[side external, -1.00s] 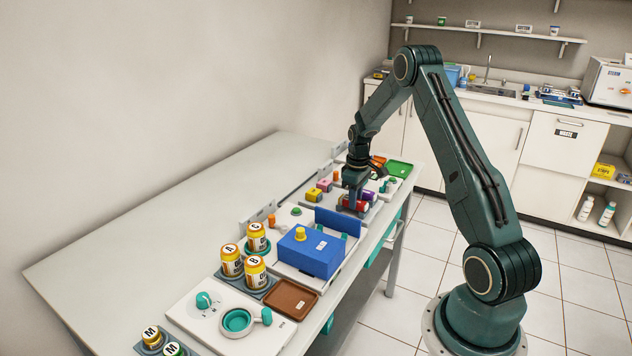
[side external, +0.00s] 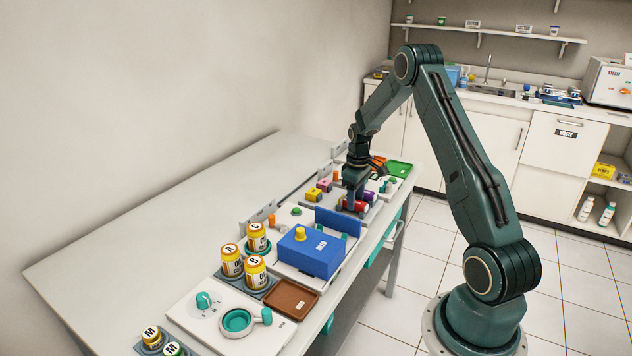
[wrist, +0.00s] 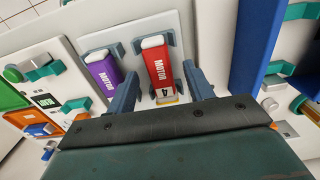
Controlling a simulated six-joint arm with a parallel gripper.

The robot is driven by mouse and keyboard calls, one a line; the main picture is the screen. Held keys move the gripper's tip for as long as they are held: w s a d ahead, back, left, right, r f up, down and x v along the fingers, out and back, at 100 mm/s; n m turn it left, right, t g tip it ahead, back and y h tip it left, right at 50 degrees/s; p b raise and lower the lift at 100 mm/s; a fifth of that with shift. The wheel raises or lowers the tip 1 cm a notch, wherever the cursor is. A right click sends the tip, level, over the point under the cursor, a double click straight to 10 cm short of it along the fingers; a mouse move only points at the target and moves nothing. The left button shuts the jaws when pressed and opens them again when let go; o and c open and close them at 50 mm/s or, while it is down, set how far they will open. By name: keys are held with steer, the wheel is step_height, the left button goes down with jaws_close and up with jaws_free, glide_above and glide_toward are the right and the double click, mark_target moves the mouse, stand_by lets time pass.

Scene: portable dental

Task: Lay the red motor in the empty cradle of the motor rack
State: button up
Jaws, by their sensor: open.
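The red motor (wrist: 158,70) lies in a blue-grey cradle of the motor rack (wrist: 138,87), label up, in the wrist view. The purple motor (wrist: 104,74) lies in the cradle beside it on the left. My gripper (wrist: 162,88) is open, with one finger on each side of the red motor's near end and gaps between. In the side view my gripper (side external: 352,207) is low over the rack, and the red motor (side external: 362,206) shows partly behind the fingers. The motor's near end is close to the gripper body, which may hide some of the rack.
A tall blue panel (wrist: 258,45) stands to the right in the wrist view. A white station with teal clips (wrist: 40,72) is at left. In the side view, pink and yellow blocks (side external: 314,194) sit left of the gripper, and a blue box (side external: 310,252) stands nearer the camera.

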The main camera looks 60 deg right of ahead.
step_height(320, 180, up, 13)
steer(key=shift+r, duration=0.15)
stand_by(0.4)
steer(key=s+a+r+t+h, duration=0.1)
steer(key=s+a+r, duration=0.1)
steer(key=a+r, duration=0.7)
steer(key=s+a+r+t, duration=0.25)
steer(key=a+r, duration=0.25)
steer(key=a, duration=0.7)
steer(key=s+a+t+y, duration=0.1)
steer(key=s+a+t, duration=0.1)
steer(key=s+a, duration=1.1)
steer(key=shift+s+a+f, duration=0.25)
steer(key=shift+s+f, duration=0.05)
steer(key=shift+s, duration=1)
